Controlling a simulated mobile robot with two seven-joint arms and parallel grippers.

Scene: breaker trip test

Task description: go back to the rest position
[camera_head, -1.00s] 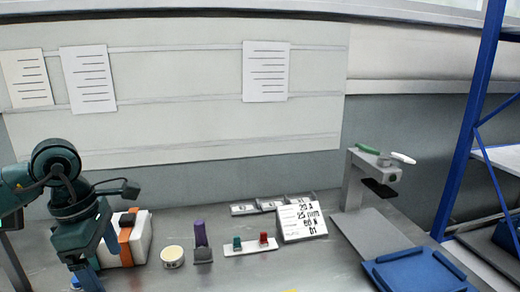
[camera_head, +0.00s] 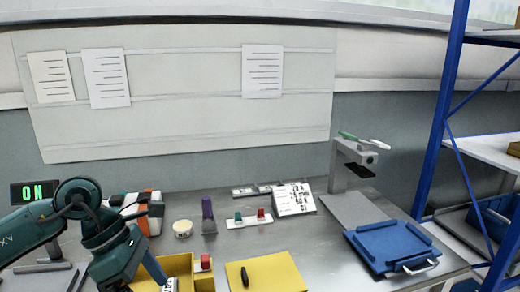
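My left arm comes in from the left, and its gripper (camera_head: 154,268) points down at the front left, beside a yellow bin (camera_head: 178,265). One blue finger shows; the tips run close to the bottom edge, so I cannot tell whether it is open or shut. A small black-and-white striped piece shows by the fingertip, and I cannot tell if it is held. My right gripper is not in view.
Behind are a white holder with green and red pieces (camera_head: 249,219), a purple-handled tool (camera_head: 208,213), a round tin (camera_head: 183,228) and a printed card (camera_head: 294,199). A blue tray (camera_head: 392,246) sits right, near a blue rack (camera_head: 437,125).

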